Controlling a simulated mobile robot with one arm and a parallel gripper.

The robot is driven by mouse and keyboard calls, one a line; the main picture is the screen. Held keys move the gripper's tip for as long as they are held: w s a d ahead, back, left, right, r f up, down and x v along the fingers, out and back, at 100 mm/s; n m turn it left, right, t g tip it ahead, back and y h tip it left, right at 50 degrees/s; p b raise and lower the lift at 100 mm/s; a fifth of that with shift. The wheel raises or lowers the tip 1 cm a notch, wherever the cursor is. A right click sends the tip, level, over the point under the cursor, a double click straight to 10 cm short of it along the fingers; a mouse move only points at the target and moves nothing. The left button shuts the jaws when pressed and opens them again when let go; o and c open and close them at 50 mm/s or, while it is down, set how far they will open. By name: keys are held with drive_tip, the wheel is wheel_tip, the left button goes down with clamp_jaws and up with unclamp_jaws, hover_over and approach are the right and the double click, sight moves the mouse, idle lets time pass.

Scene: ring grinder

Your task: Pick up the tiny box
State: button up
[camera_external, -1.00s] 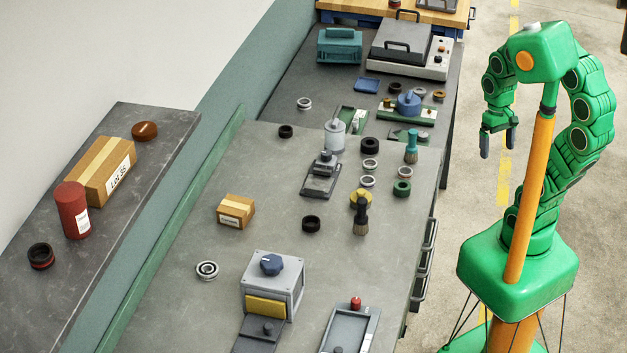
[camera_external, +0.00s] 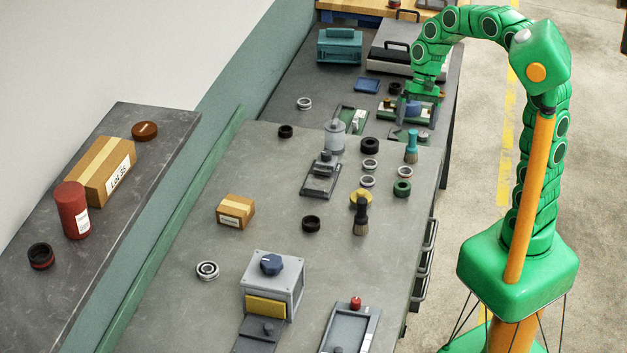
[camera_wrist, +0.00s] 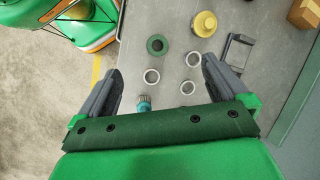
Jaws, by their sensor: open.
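The tiny box (camera_external: 235,211) is a small brown cardboard box with a white label, sitting on the grey workbench left of its middle. It also shows in the wrist view at the top right corner (camera_wrist: 305,13), partly cut off by the edge. My gripper (camera_external: 418,105) is above the far right part of the benches, well behind and to the right of the tiny box.
Metal rings (camera_external: 370,165), a dark brush (camera_external: 361,216), a teal-topped brush (camera_external: 411,148) and a small grey stand (camera_external: 321,177) lie between. A grey machine with a blue knob (camera_external: 272,282) stands in front of the box. A larger box (camera_external: 101,170) is on the left shelf.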

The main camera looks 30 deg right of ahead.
drive_tip(key=w+a+f+m+g+y, duration=0.1)
drive_tip(key=w+a+f+m+y, duration=0.1)
drive_tip(key=w+a, duration=0.9)
drive_tip(key=m+g+y, duration=0.4)
drive_tip(key=g+y, duration=0.1)
approach(235, 204)
drive_tip(key=shift+s+a+f, duration=0.2)
drive_tip(key=shift+s+a, duration=0.3)
drive_tip(key=shift+s, duration=0.15)
drive_tip(key=shift+s+a+f+m, duration=0.25)
drive_tip(key=shift+a+m, duration=0.05)
drive_tip(key=shift+a, duration=0.25)
drive_tip(key=shift+x, duration=3.75)
drive_tip(key=shift+d+f, duration=0.1)
drive_tip(key=shift+f, duration=0.05)
drive_tip(key=c, duration=0.8)
